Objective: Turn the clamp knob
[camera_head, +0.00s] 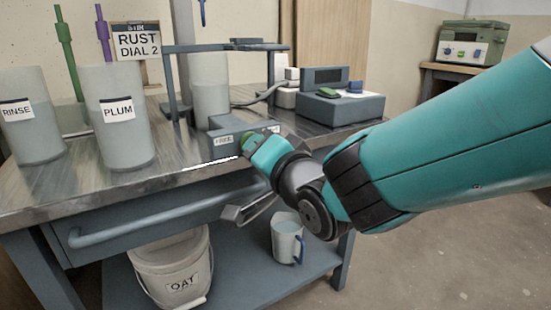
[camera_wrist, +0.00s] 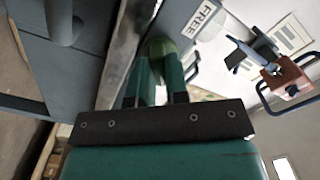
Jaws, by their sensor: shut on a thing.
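The clamp knob (camera_head: 246,142) is green and sits on the front of a grey block (camera_head: 228,126) at the table's front edge. The block has white labels; one reads FREE in the wrist view. My gripper (camera_head: 255,150) reaches it from the front right, its fingers shut around the knob. In the wrist view the green knob (camera_wrist: 160,46) shows between the two teal fingers of my gripper (camera_wrist: 159,68). Most of the knob is hidden by the fingers. A grey frame (camera_head: 230,47) stands behind the block, with a pale cylinder (camera_head: 210,85) in it.
Pale buckets labelled RINSE (camera_head: 33,120) and PLUM (camera_head: 118,125) stand at the left. A sign (camera_head: 137,40) reads RUST DIAL 2. Grey devices (camera_head: 340,104) stand at the right. Below, a drawer handle (camera_head: 165,222) juts out above an OAT bucket (camera_head: 172,270) and a jug (camera_head: 286,240).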

